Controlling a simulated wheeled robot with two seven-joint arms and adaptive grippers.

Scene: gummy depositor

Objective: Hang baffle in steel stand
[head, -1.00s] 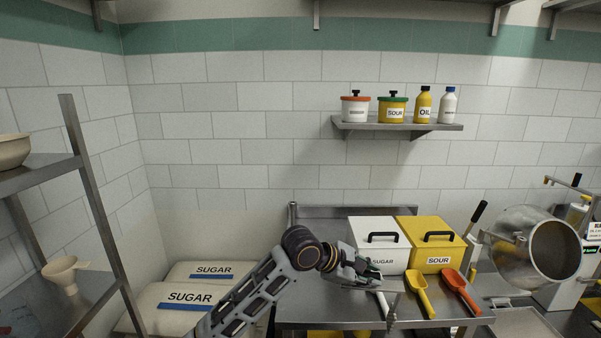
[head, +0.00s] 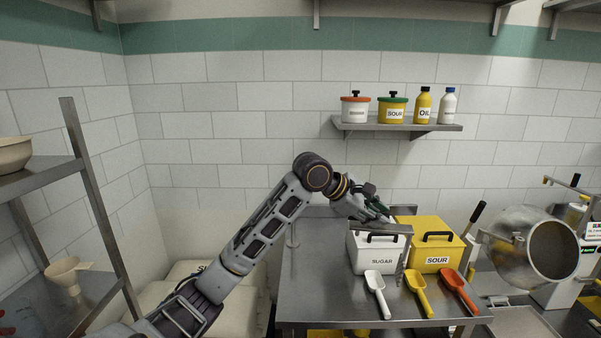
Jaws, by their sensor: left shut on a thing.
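My left gripper (head: 378,212) is shut on the baffle, above the white sugar bin. The baffle (head: 403,262) is a grey metal piece with a flat top bar and a narrow strip hanging down in front of the gap between the two bins. My fingers hide part of its top. My right gripper is out of view.
The white sugar bin (head: 362,257) and yellow sour bin (head: 454,250) stand on the steel table (head: 318,270). White, yellow and red scoops (head: 420,291) lie in front. A steel kettle (head: 540,255) is at right. The table's left part is clear.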

